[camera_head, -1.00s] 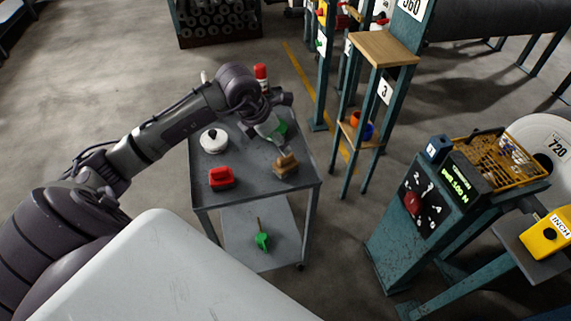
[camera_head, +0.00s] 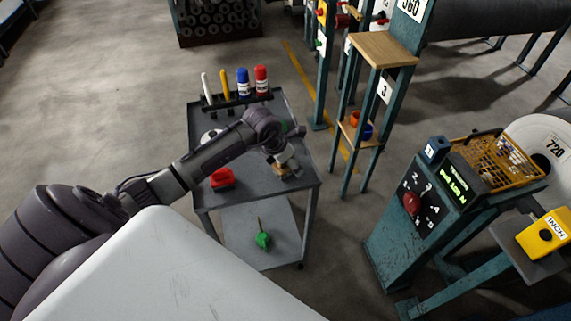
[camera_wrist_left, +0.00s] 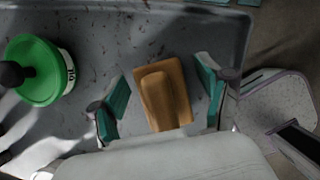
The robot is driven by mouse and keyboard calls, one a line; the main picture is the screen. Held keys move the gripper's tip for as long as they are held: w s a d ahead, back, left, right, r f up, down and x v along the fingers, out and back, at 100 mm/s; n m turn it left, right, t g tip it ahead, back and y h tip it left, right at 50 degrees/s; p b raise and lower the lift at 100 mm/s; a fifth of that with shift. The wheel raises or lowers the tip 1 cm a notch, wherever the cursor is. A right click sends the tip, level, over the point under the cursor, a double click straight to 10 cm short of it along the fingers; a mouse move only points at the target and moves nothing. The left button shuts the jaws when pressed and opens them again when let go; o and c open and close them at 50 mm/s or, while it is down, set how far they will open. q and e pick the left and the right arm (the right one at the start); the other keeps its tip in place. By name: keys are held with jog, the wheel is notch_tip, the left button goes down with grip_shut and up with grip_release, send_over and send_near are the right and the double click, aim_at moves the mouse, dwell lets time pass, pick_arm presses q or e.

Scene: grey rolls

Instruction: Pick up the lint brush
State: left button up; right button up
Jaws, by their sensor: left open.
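The lint brush, a brown block with a raised rounded grip (camera_head: 279,170), lies on the top of the grey cart (camera_head: 247,178) near its right front corner. My left gripper (camera_head: 288,172) is over it and partly hides it in the head view. In the left wrist view the lint brush (camera_wrist_left: 164,96) lies between the two teal finger pads of my left gripper (camera_wrist_left: 163,90). The fingers are open, with a gap on each side of the brush. My right gripper is not in view.
A green round item (camera_wrist_left: 36,70) with a white label is left of the brush in the wrist view. A red item (camera_head: 222,178) is on the cart's front left. Several markers (camera_head: 243,83) stand in a rack at the back. A green item (camera_head: 263,240) lies on the lower shelf.

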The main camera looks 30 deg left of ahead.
pick_arm(q)
jog(key=c, duration=1.2)
jog(key=shift+c, duration=0.6)
jog(key=shift+r, duration=0.15)
